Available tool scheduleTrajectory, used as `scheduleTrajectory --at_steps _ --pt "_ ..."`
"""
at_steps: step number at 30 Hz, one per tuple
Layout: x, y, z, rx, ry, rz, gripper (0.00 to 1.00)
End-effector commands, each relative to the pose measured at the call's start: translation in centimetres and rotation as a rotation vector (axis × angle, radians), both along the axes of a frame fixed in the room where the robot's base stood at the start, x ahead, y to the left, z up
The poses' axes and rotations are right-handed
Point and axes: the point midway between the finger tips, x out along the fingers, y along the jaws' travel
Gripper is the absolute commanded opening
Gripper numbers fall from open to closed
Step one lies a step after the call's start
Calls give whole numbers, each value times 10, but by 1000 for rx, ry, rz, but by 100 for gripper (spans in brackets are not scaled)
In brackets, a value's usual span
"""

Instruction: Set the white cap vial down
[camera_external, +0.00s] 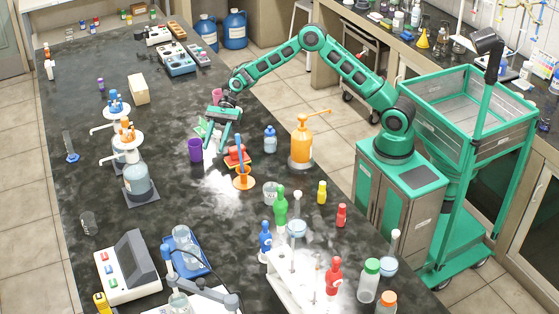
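My gripper (222,130) reaches down over the dark bench top, just right of a purple cup (195,150). A small pale, whitish object (209,153) shows at its fingertips, close to the bench surface. It may be the white cap vial, but it is too small and too covered by the fingers to be sure. I cannot tell whether the fingers are closed on it or whether it touches the bench.
Right of the gripper are a red block (236,155), an orange stand with a blue rod (243,181), a blue bottle (270,139) and an orange pump bottle (301,141). A clear bottle on a dark plate (138,183) stands to the left.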

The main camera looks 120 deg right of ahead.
Motion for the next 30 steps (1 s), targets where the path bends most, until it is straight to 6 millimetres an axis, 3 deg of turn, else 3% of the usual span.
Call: scheduleTrajectory --at_steps 11,30 --pt "-1 -2 3 0 0 -1 41" --pt "-64 -74 49 -1 -1 -1 41"
